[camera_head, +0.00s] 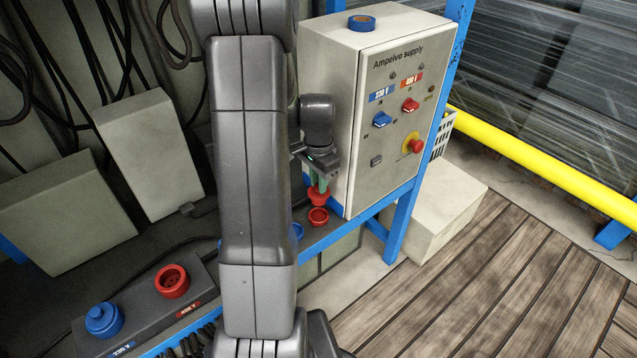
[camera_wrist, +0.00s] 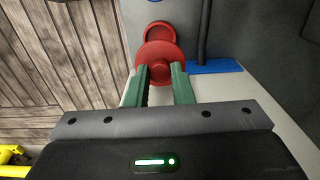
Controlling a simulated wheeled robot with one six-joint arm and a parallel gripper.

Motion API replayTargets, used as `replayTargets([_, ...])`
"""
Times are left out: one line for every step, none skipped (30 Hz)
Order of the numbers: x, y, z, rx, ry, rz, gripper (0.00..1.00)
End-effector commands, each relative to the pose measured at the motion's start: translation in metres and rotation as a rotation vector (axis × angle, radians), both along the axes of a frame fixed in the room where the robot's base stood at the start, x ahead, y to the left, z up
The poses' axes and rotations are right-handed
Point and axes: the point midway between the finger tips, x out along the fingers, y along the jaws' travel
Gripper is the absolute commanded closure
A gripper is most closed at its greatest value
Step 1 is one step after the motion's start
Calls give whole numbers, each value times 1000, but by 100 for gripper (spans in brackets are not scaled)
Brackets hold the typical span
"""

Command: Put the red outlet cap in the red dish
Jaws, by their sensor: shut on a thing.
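My gripper (camera_head: 318,186) points down beside the supply cabinet, its green fingers shut on the red outlet cap (camera_head: 318,198). In the wrist view the cap (camera_wrist: 161,66) sits between the tips of my gripper (camera_wrist: 161,72). The red dish (camera_head: 318,216) stands on the bench just below the cap in the head view. In the wrist view the dish (camera_wrist: 158,30) shows beyond the cap, partly covered by it. The cap appears held above the dish; I cannot tell the exact gap.
The cabinet (camera_head: 385,130) stands close to my gripper's right. A blue dish (camera_head: 297,231) is partly hidden by my arm. At front left, an outlet box (camera_head: 140,312) carries a red outlet (camera_head: 172,281) and a blue one (camera_head: 104,320). A blue post (camera_head: 404,217) stands at the bench's right.

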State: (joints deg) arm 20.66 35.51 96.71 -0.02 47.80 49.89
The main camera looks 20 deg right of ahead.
Motion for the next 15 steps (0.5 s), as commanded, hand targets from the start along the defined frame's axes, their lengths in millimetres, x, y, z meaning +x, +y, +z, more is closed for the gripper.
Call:
replayTargets([-1, -1, -1, 0, 0, -6, 100])
replayTargets([-1, -1, -2, 0, 0, -7, 100])
replayTargets([-1, -1, -3, 0, 0, -8, 100])
replayTargets([-1, -1, -4, 0, 0, -7, 100])
replayTargets([-1, -1, -6, 0, 0, -7, 100])
replayTargets([-1, -1, -8, 0, 0, -7, 100])
replayTargets([-1, -1, -10, 0, 0, -6, 100])
replayTargets([-1, -1, -13, 0, 0, -6, 100])
replayTargets([-1, -1, -16, 0, 0, -6, 100])
replayTargets([-1, -1, -18, 0, 1, -5, 100])
replayTargets([-1, -1, -21, 0, 1, -5, 100])
replayTargets([-1, -1, -25, 0, 0, -5, 100])
replayTargets([-1, -1, -28, 0, 0, -5, 100])
replayTargets([-1, -1, -31, 0, 0, -5, 100])
replayTargets([0, -1, -35, 0, 0, -5, 100])
